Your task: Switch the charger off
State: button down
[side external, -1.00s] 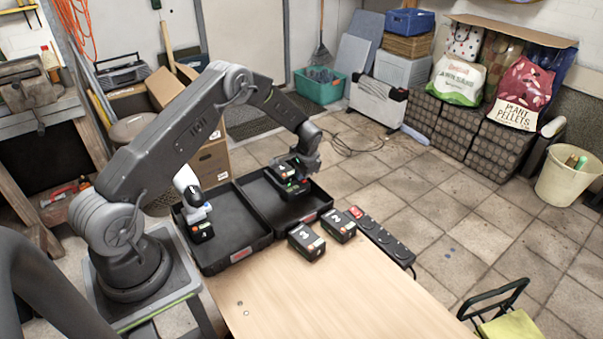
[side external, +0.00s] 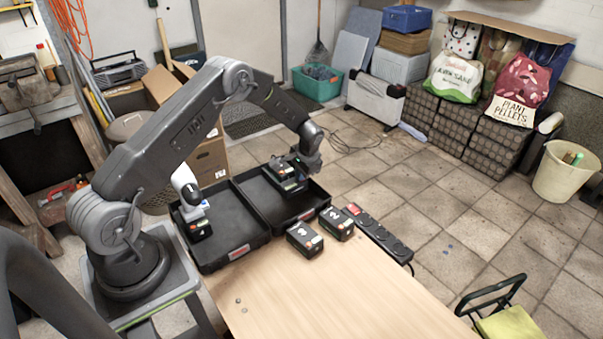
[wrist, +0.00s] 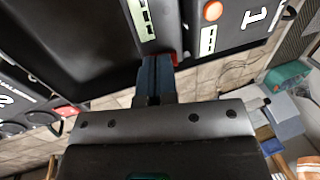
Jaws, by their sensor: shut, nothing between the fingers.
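The black charger (side external: 288,183) sits in the right black tray, with a battery on it, in the side external view. The wrist view shows the battery marked 1 (wrist: 252,18), with a round orange button, and a black body with a pale label strip (wrist: 141,18) beside it. My gripper (side external: 300,166) is at the charger's right side. In the wrist view its blue-grey fingers (wrist: 155,68) are together and empty, with their tips close against the black body. A small red part (wrist: 174,58) shows beside the tips; contact cannot be told.
Two batteries (side external: 305,240) (side external: 337,222) stand on the wooden bench (side external: 330,285), beside a black power strip (side external: 385,238) with a red switch (side external: 353,209). The front of the bench is clear.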

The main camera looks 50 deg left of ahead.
jog(key=d+v, duration=0.2)
jog(key=v, duration=1.1)
jog(key=shift+d, duration=0.25)
